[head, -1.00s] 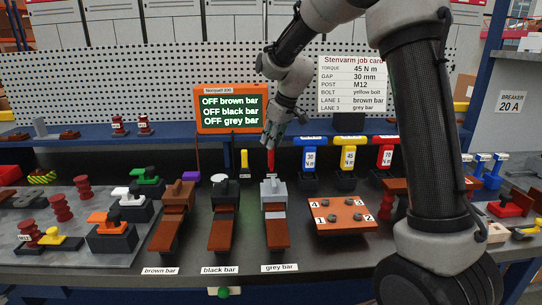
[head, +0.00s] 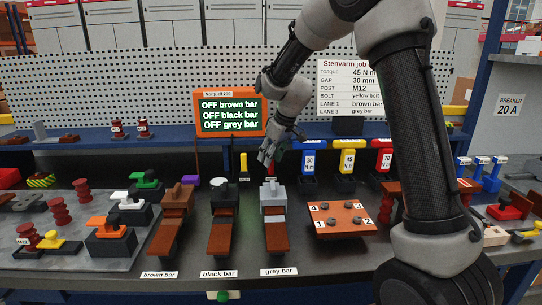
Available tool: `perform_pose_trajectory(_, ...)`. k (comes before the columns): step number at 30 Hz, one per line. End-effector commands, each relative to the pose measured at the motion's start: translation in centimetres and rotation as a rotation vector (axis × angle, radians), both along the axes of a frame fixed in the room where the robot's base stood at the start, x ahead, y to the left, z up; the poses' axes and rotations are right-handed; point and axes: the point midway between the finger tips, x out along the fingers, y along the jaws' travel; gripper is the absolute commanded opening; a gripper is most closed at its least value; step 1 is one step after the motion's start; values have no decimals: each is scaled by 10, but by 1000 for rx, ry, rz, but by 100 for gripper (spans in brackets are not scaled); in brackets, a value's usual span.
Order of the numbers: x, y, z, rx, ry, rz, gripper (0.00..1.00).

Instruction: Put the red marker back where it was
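The red marker (head: 271,168) stands about upright behind the grey bar's block, near the middle of the bench. Only a short red piece shows below my gripper; its lower end is hidden by the block and its upper part by the fingers. My gripper (head: 268,157) points down at the marker's upper part. Its fingers are small and overlap the marker, so I cannot tell whether they grip it. A yellow marker (head: 244,161) stands upright to the left, behind the bars.
The brown bar (head: 172,233), black bar (head: 221,235) and grey bar (head: 275,236) lie in front. Blue, yellow and red torque tools (head: 347,160) hang to the right. A screen (head: 230,113) reads OFF for all three bars. A numbered copper-coloured plate (head: 340,217) sits to the right.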

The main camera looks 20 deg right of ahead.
Motion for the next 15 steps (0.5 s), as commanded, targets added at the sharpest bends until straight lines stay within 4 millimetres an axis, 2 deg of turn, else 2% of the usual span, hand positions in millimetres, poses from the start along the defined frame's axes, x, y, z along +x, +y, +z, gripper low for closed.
perform_pose_trajectory(5,0,0,2,1,-1,0,39)
perform_pose_trajectory(8,-2,-2,12,0,-5,0,39)
perform_pose_trajectory(15,-18,-13,60,2,-6,-1,39)
